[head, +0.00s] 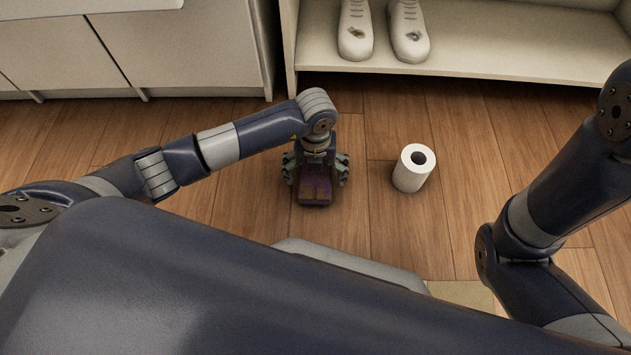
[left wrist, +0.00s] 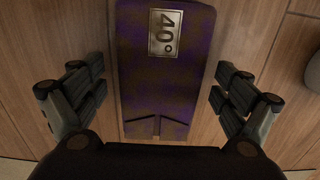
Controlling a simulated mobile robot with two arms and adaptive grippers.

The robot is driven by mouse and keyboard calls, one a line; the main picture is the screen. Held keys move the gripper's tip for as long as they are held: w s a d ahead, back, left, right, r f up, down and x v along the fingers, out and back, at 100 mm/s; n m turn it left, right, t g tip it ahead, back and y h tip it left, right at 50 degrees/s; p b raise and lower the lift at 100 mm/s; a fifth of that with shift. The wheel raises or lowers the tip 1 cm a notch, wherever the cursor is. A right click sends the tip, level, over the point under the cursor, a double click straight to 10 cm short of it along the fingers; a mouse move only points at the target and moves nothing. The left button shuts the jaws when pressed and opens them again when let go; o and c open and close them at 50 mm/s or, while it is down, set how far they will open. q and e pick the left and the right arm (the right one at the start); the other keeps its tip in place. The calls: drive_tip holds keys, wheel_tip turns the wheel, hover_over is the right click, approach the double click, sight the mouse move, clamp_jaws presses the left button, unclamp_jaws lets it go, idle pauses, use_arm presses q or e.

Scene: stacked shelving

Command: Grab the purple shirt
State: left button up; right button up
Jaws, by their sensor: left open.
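The purple shirt (head: 314,190) is a folded, dark purple bundle on the wooden floor, partly hidden under my left gripper (head: 315,172) in the head view. In the left wrist view the shirt (left wrist: 165,75) lies lengthwise with a "40°" label and a collar-like end towards the gripper. My left gripper (left wrist: 153,100) is open, with one finger on each side of the shirt. A gap of floor shows between each finger and the shirt. My right arm shows at the right of the head view, but its gripper is out of frame.
A white paper roll (head: 412,168) stands on the floor to the right of the shirt. White shoes (head: 408,32) stand on a low shelf (head: 470,62) behind. A pale cabinet (head: 180,50) is at the back left. Floor around the shirt is mostly clear.

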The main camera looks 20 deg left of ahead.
use_arm(q)
drive_tip(key=c, duration=1.2)
drive_tip(key=shift+r, duration=0.1)
